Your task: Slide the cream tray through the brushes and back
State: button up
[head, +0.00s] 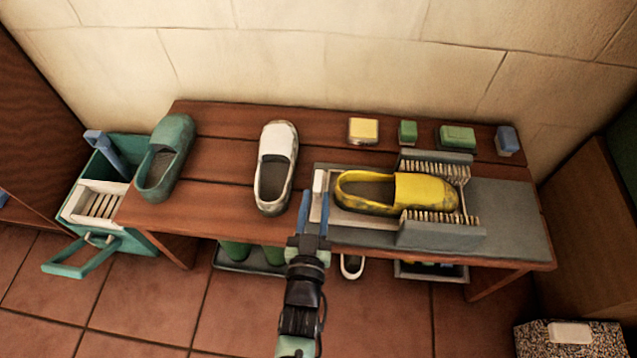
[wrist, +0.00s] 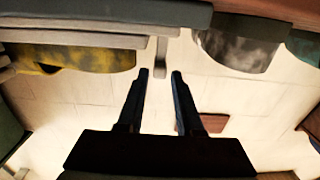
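The cream tray (head: 348,215) lies at the left of the grey brush station on the bench, carrying a yellow clog (head: 365,193) with dark smudges. The clog's toe points right, between the rear brush (head: 435,170) and the front brush (head: 430,216). The tray's pale upright handle (head: 319,182) is at its left end. My gripper (head: 315,202) is open at this handle. In the wrist view, my gripper (wrist: 160,73) has a gap between its fingers, and the handle's end (wrist: 161,62) shows between or just beyond the tips. Contact is not visible. The clog (wrist: 85,58) shows there too.
A white clog (head: 275,167) and a green clog (head: 165,158) stand left on the bench (head: 220,195). Yellow, green and blue blocks (head: 457,137) line the back. A green caddy (head: 100,210) stands left. The grey board right of the brushes (head: 510,220) is clear.

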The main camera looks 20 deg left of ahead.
jog(key=shift+b+x, duration=0.55)
jog(key=shift+x, duration=2.1)
grip_shut()
